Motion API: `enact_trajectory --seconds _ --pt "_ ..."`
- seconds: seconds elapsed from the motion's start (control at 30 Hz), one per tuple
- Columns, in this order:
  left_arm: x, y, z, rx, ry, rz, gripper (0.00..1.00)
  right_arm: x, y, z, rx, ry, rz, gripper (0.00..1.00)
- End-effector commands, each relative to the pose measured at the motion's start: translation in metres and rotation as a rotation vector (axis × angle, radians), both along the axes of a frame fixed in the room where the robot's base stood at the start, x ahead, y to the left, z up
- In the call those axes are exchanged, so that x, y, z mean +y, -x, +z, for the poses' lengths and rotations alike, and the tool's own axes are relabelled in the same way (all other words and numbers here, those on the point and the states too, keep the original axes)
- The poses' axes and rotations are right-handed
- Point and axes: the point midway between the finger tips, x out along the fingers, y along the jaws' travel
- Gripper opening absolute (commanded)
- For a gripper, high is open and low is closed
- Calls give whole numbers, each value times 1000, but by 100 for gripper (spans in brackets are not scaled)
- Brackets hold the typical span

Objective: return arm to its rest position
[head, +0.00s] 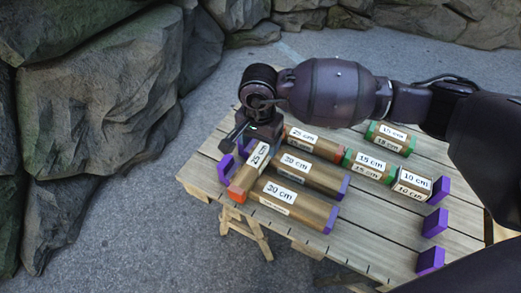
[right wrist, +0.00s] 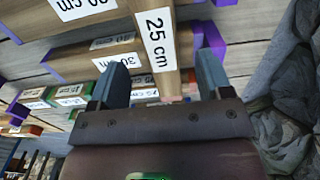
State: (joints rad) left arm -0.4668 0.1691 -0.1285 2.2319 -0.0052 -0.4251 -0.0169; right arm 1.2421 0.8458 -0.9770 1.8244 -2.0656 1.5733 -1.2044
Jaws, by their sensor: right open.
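My right arm reaches in from the right in the head view, with its gripper (head: 248,143) over the left end of the wooden table (head: 405,240). The gripper is open. A wooden bar labelled 25 cm (head: 250,178), with an orange end, lies crosswise near the left ends of two 30 cm bars. In the right wrist view this bar (right wrist: 156,45) runs between the two spread fingers, with gaps on both sides. Whether it rests on the other bars or beside them, I cannot tell. My left gripper is not in view.
Two 30 cm bars (head: 318,174) (head: 290,205), another 25 cm bar (head: 310,143), 15 cm bars (head: 372,165) (head: 392,138) and a 10 cm piece (head: 407,185) lie on the table. Purple blocks (head: 434,223) stand near its right side. Large rocks (head: 95,100) rise at the left.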

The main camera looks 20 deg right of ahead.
Motion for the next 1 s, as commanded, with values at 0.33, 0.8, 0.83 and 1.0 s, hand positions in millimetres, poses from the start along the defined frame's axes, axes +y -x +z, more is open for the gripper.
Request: enact_trajectory --seconds 0.33,0.8,0.83,1.0 --pt "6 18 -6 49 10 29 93 0 0 56 -3 0 0 72" --pt "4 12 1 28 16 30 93 14 18 56 56 -84 -30 72" --pt "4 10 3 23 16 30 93 20 24 54 77 -120 -45 72" --pt "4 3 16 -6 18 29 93 64 76 49 274 -400 -191 72"
